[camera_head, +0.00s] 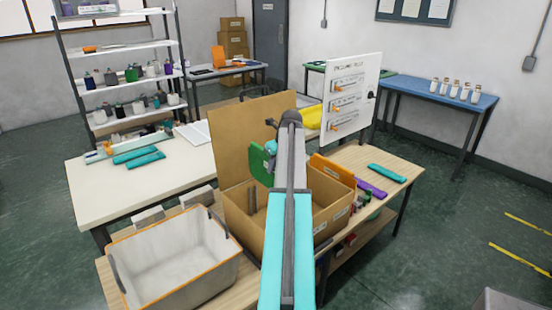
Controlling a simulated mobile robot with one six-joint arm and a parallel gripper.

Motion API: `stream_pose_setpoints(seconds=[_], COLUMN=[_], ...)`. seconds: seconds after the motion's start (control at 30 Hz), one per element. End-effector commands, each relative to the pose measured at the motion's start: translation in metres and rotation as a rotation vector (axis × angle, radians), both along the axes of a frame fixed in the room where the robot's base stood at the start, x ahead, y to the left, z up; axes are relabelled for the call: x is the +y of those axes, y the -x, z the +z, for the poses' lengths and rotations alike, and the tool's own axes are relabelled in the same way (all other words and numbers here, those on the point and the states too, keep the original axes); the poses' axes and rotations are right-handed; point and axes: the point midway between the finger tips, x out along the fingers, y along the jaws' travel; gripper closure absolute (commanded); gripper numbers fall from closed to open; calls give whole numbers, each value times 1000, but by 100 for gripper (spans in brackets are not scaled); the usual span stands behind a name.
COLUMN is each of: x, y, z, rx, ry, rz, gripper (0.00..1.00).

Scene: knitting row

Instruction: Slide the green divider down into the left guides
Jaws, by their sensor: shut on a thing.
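The green divider (259,166) hangs upright above the open cardboard box (241,229), near its back left. My gripper (268,151) is shut on the divider's upper part. The fingers are small and partly hidden by my arm. Dark upright guides (252,201) show inside the left part of the box, below the divider. The divider's lower edge looks to be near the guide tops, but I cannot tell whether it is between them. My arm covers the middle of the box.
A raised cardboard flap (230,140) stands behind the divider. An orange panel (332,168) rises at the box's right side. A white bin with an orange rim (160,223) stands to the left. Purple and teal pieces lie on the right of the wooden table (372,160).

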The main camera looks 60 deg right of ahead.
Motion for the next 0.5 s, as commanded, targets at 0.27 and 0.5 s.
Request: stream_pose_setpoints(seconds=[0.27,0.5], x=[-9,-11], y=[2,2], z=[6,4], rx=[0,-1], ry=[0,1], rz=[0,0], gripper=[100,100])
